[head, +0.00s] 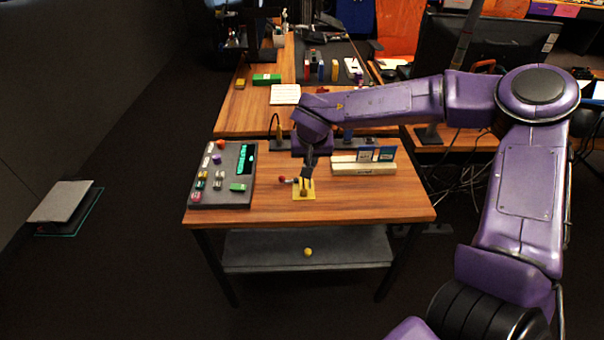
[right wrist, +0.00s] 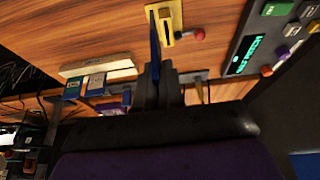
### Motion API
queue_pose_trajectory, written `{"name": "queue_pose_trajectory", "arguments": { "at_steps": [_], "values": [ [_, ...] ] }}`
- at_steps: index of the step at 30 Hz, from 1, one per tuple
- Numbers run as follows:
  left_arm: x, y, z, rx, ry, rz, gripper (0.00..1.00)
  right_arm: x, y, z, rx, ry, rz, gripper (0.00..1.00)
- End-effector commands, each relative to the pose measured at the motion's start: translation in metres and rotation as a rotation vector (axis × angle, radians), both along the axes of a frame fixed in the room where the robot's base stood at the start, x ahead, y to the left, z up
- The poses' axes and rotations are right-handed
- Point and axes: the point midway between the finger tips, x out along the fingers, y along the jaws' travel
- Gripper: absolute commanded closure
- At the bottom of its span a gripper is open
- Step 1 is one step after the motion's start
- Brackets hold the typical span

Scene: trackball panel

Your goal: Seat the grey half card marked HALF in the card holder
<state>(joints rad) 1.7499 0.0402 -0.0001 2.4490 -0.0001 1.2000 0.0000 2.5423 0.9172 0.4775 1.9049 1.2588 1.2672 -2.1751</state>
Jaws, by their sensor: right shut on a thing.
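The cream card holder (head: 363,169) lies on the right of the near table, with a blue-and-white card (head: 366,155) and a second one (head: 387,153) standing at it. The holder (right wrist: 97,66) is left of my fingers in the right wrist view. My right gripper (head: 306,174) is over the yellow plate (head: 304,194), left of the holder. It is shut on a thin, dark blue thing (right wrist: 154,48), seen nearly edge-on and reaching toward the plate; no marking is readable. I cannot pick out a grey card marked HALF. My left gripper is not in view.
A grey control panel (head: 224,174) with coloured buttons and a green display stands at the table's left. A red knob (head: 283,179) sits beside the yellow plate. A yellow ball (head: 308,252) rests on the lower shelf. The table's front strip is clear.

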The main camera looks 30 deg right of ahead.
Motion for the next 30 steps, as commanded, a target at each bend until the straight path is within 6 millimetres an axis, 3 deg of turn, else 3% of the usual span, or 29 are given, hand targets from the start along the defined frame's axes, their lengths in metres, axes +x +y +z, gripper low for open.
{"name": "queue_pose_trajectory", "arguments": {
  "at_steps": [3,10,14,19,29,30],
  "values": [
    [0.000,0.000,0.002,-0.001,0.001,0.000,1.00,0.028,-0.009,-0.023,-0.001,0.007,-0.002,1.00],
    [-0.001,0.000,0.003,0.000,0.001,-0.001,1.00,0.059,-0.018,-0.059,0.001,0.001,0.000,1.00],
    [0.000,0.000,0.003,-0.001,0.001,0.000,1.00,0.066,-0.020,-0.070,-0.001,0.002,0.001,1.00],
    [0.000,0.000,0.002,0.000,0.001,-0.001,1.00,0.066,-0.020,-0.098,0.000,0.001,0.003,1.00],
    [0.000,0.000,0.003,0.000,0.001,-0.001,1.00,0.066,-0.020,-0.101,0.001,-0.002,0.002,1.00],
    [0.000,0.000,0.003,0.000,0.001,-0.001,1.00,0.066,-0.020,-0.101,0.000,-0.002,0.002,0.86]
  ]
}}
